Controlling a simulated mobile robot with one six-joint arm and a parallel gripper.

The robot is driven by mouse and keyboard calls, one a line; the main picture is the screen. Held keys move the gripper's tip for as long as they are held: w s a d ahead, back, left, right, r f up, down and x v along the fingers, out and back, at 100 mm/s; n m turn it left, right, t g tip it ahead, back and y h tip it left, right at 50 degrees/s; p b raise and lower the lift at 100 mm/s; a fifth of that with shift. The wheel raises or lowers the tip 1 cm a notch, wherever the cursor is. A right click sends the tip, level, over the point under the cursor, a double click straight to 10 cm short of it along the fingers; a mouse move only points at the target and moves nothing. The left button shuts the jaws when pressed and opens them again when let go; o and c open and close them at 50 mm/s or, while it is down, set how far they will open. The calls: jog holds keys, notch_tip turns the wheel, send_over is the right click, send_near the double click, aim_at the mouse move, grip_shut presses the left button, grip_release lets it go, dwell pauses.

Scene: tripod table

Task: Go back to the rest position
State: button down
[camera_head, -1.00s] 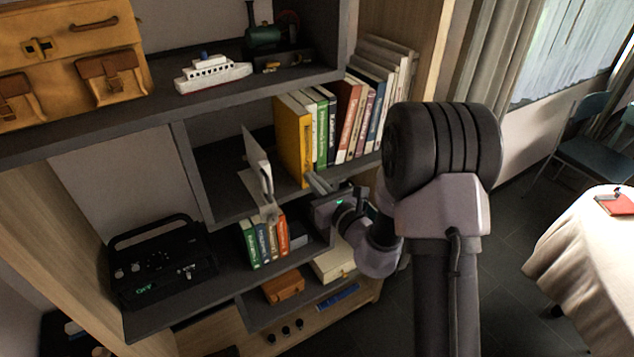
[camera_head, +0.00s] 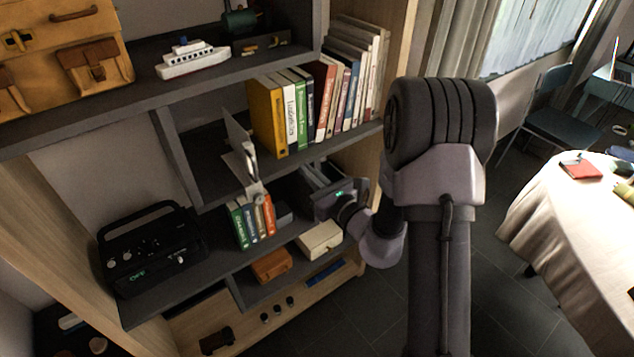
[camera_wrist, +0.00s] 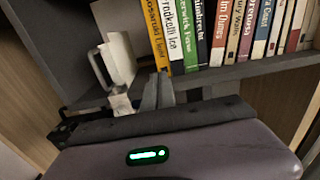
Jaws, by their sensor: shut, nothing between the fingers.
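My gripper (camera_head: 312,176) is shut with nothing in it. In the head view it is in front of the shelf unit, below the row of upright books and right of a small group of books. In the wrist view its closed fingers (camera_wrist: 158,92) point toward the shelf edge under the books. My arm extends from the lower right of the head view to the gripper. Whether the fingers touch the shelf cannot be told.
The upright books (camera_head: 322,95) stand on the middle shelf (camera_head: 200,165). A white bookend-like object (camera_head: 240,150) stands left of them. A black radio (camera_head: 150,250) is lower left. A round table (camera_head: 545,215) and a chair (camera_head: 560,110) are right.

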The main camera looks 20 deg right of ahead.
jog(key=s+a+r+n+g+y, duration=0.45)
jog(key=s+a+n+g, duration=0.25)
jog(key=s+a+n, duration=0.25)
jog(key=s+a+r+n+g+y, duration=0.3)
jog(key=s+a+r+n+g, duration=0.25)
jog(key=s+a+n, duration=0.45)
jog(key=s+d+f+n+g+h, duration=0.1)
jog(key=s+d+n+h, duration=0.15)
jog(key=s, duration=0.25)
jog(key=s+d+f+n+g+h, duration=0.1)
jog(key=s+d+n+h, duration=0.1)
jog(key=s+d+h, duration=0.3)
jog(key=d+r+n+t+h, duration=0.2)
jog(key=d+n+t+h, duration=0.1)
jog(key=d, duration=0.3)
jog(key=shift+s+r+n+h, duration=0.25)
jog(key=shift+s+n+h, duration=0.1)
jog(key=shift+n+h, duration=0.05)
jog(key=shift+a, duration=0.1)
